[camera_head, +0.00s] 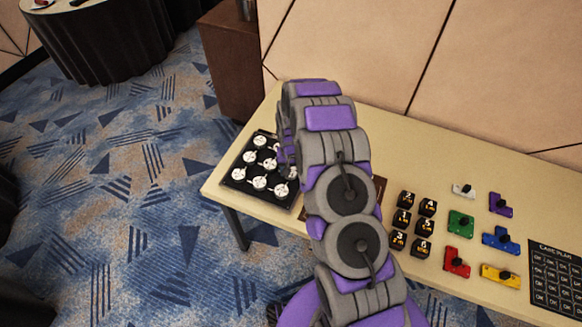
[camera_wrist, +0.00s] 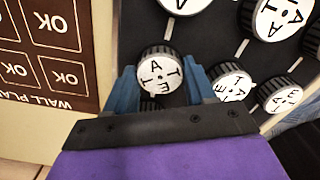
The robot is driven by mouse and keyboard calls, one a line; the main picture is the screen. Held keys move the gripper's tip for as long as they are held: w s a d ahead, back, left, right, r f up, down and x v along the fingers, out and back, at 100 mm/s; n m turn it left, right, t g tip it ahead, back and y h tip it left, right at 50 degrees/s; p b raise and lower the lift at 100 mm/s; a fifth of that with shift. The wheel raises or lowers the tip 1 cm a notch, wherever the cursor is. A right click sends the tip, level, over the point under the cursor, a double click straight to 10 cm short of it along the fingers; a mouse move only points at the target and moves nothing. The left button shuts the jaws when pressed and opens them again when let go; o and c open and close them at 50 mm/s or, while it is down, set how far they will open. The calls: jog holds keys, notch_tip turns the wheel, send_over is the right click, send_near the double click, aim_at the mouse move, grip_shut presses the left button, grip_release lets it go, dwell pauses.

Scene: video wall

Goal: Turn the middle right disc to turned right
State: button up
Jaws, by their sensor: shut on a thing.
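The black panel (camera_head: 266,147) with white lettered discs lies at the left end of the table in the head view. In the wrist view, a white disc with a black knurled rim (camera_wrist: 160,72) sits in the column beside the brown OK sheet. It appears to be the middle right disc. My gripper (camera_wrist: 160,85) has its blue fingers on either side of this rim and is shut on it. The letters A, T and E show on its face, tilted. In the head view my arm hides the gripper and part of the panel's right side.
Other discs (camera_wrist: 230,85) stand close to my right finger. The brown OK sheet (camera_wrist: 40,60) lies to the left. Along the table (camera_head: 400,150) are black numbered blocks (camera_head: 404,219), coloured pieces with black knobs (camera_head: 460,223) and a black OK card (camera_head: 556,280). A wall stands behind.

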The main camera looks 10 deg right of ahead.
jog(key=n+p, duration=0.1)
jog(key=n, duration=0.4)
jog(key=shift+w+r+n, duration=0.1)
jog(key=shift+w+n, duration=0.05)
jog(key=shift+n, duration=0.15)
jog(key=n, duration=0.5)
jog(key=shift+n, duration=0.3)
jog(key=o, duration=1)
jog(key=shift+o, duration=0.2)
notch_tip(320, 180, up, 17)
jog(key=p, duration=0.2)
jog(key=shift+r, duration=0.1)
